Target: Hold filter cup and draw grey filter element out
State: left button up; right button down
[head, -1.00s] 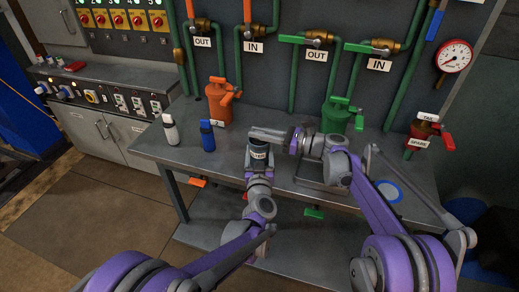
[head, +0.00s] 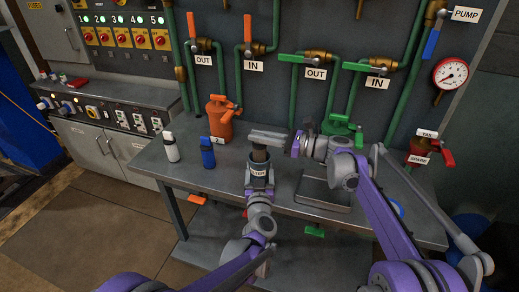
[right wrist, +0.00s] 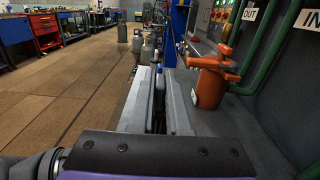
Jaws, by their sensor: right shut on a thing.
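The filter cup (head: 259,171), dark with a white label, stands upright above the table's front edge in the head view. My left gripper (head: 258,187) is shut on it from below and in front. The grey filter element (head: 260,154) is a dark upright cylinder showing between the cup's mouth and my right gripper (head: 266,138). Its lower end is at the cup, and I cannot tell how much is inside. My right gripper is shut on its upper end, reaching in from the right. The right wrist view shows the pale fingers (right wrist: 152,98); the element is hard to make out there.
A white bottle (head: 171,147) and a blue bottle (head: 208,152) stand left on the grey table (head: 205,174). An orange filter housing (head: 221,122) and a green one (head: 341,127) stand behind, below pipes. A red spare housing (head: 421,146) is at right.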

notch_tip(320, 180, up, 13)
jog(key=shift+f, duration=0.15)
pick_arm(q)
jog(key=o, duration=1.4)
